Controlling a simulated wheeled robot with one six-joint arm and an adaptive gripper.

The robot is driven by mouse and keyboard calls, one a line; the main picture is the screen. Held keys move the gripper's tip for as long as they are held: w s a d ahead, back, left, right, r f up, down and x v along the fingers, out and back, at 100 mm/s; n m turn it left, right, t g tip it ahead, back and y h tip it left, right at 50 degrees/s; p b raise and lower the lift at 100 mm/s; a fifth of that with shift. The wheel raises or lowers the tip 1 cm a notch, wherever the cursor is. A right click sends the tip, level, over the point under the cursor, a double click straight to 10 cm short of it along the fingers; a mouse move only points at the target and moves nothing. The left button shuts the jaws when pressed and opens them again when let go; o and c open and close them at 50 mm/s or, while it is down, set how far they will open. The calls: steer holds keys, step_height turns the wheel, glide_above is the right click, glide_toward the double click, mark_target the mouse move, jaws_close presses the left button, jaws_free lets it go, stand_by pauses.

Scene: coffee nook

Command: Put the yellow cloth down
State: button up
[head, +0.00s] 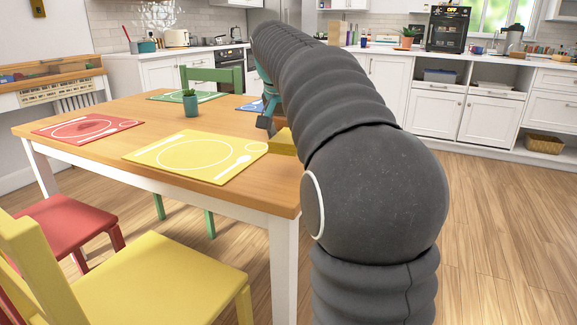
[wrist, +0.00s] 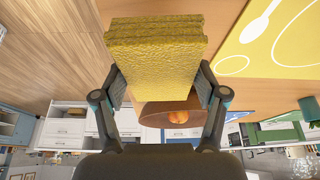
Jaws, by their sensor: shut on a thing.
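The folded yellow cloth (head: 283,142) is at the right side of the wooden table (head: 130,112), just right of the yellow placemat (head: 196,153). My gripper (head: 268,124) is above it, partly hidden behind my arm. In the wrist view, my gripper (wrist: 158,78) is shut on the yellow cloth (wrist: 155,45), with one finger on each side. The cloth is a thick, textured, layered block. Wood shows beside it in the wrist view. I cannot tell whether its underside touches the table.
Red (head: 88,128), green (head: 186,96) and blue (head: 250,105) placemats lie on the table. A small potted plant (head: 191,106) stands mid-table. Yellow (head: 150,280), red (head: 70,222) and green (head: 215,80) chairs surround it. Floor right of the table is open.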

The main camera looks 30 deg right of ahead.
mark_target(288, 172)
steer(key=shift+f+b, duration=0.35)
steer(key=shift+f, duration=2.7)
steer(key=shift+f, duration=0.25)
steer(key=o, duration=1.1)
steer(key=shift+b, duration=0.4)
steer(key=p+v, duration=0.3)
steer(key=v, duration=1.1)
steer(key=shift+d, duration=0.15)
